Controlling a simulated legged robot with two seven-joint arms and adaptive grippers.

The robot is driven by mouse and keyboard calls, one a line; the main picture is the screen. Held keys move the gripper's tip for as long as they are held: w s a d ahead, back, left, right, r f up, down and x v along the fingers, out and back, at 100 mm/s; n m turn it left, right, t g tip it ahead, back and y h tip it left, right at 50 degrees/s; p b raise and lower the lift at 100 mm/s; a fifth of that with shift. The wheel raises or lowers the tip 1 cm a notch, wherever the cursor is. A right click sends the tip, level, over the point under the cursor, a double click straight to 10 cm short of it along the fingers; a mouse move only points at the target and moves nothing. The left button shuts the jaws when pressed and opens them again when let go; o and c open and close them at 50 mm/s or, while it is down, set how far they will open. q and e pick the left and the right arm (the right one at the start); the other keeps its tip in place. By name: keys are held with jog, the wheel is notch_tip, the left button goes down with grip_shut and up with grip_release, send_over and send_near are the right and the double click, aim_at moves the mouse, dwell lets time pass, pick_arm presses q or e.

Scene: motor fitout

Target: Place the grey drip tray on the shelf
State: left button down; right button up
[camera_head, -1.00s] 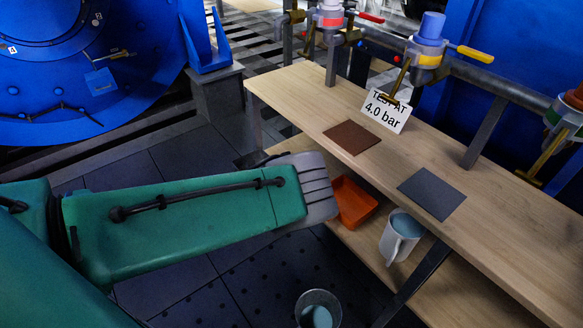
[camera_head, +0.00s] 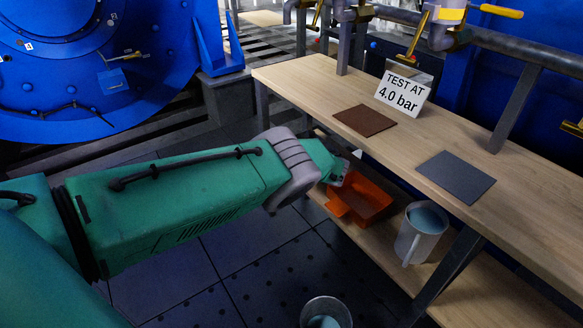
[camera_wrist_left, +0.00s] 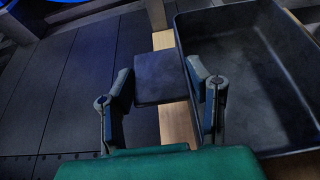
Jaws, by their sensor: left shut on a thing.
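The grey drip tray (camera_wrist_left: 245,75) fills the right of the left wrist view, dark and empty with raised walls. A flat dark grey tab (camera_wrist_left: 160,80) beside its left wall sits between the two fingers of my left gripper (camera_wrist_left: 158,74), which is shut on it. The wooden lower shelf (camera_head: 385,240) runs beneath the bench top. My right gripper is not in view.
An orange tray (camera_head: 368,200) and a white mug (camera_head: 420,234) stand on the lower shelf. The bench top (camera_head: 400,145) holds a brown mat (camera_head: 364,120), a grey mat (camera_head: 455,177) and a sign (camera_head: 403,93). A bucket (camera_head: 326,312) stands on the floor.

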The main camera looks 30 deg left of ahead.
pick_arm(q)
jog(key=shift+a+f+b, duration=0.25)
jog(key=shift+f+b, duration=0.05)
jog(key=shift+f, duration=0.65)
jog(key=shift+a+f, duration=0.1)
jog(key=shift+a, duration=0.1)
jog(key=shift+s+a, duration=0.1)
jog(key=shift+a, duration=0.05)
jog(key=c, duration=1)
grip_release()
jog(key=shift+f, duration=0.1)
jog(key=shift+o, duration=0.9)
jog(key=shift+d+r, duration=0.2)
jog(key=shift+d, duration=0.15)
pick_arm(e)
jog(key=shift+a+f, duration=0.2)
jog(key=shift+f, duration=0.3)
